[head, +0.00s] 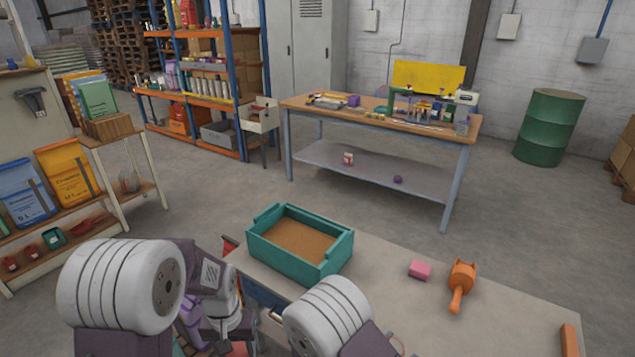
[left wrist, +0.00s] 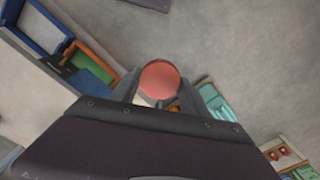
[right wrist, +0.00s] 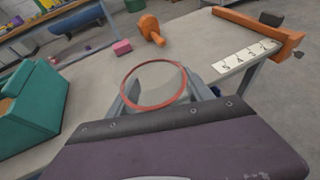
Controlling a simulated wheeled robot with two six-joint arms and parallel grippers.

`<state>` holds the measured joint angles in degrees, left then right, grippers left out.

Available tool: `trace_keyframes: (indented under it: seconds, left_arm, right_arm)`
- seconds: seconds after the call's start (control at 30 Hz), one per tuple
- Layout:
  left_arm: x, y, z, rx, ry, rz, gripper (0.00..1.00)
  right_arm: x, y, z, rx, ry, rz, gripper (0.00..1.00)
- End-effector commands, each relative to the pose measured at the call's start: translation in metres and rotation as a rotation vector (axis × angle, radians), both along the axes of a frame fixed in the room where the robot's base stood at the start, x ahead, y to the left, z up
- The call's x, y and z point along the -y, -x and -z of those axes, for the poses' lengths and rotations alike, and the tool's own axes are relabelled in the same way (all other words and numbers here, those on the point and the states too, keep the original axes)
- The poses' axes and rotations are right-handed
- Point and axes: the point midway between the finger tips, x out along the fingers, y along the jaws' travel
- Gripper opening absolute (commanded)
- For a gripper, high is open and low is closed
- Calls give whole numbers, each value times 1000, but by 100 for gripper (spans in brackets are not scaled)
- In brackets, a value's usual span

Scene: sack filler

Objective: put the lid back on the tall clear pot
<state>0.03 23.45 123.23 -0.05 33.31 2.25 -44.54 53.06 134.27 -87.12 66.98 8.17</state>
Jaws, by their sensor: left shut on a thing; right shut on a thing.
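In the left wrist view a round, flat red lid (left wrist: 161,77) sits between the fingers of my left gripper (left wrist: 159,92), which is shut on it. In the right wrist view my right gripper (right wrist: 163,98) is shut around the clear pot (right wrist: 155,84). The pot's round mouth has a red rim and is uncovered, facing the camera. The pot's lower part is hidden. In the head view neither the lid nor the pot can be made out clearly, as my arms cover that area. The lid and pot are apart.
A teal tray (head: 337,258) of brown grain stands on the grey table (head: 390,270). A pink block (head: 420,270) and an orange scoop (head: 461,283) lie to its right. An orange bar (head: 569,341) is at the table's right end. Bare tabletop lies between them.

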Motion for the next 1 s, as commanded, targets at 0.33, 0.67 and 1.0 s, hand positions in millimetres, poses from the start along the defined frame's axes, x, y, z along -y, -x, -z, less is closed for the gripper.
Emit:
trace_keyframes:
  seconds: [0.33,0.67,1.0]
  left_arm:
    - [0,0,0,1,0,41,9]
    - [0,0,0,1,0,39,9]
    - [0,0,0,1,0,39,9]
  right_arm:
    - [0,-1,0,0,-1,4,0]
    - [-6,0,-6,0,-1,-18,0]
    - [-70,10,-67,4,-6,-259,0]
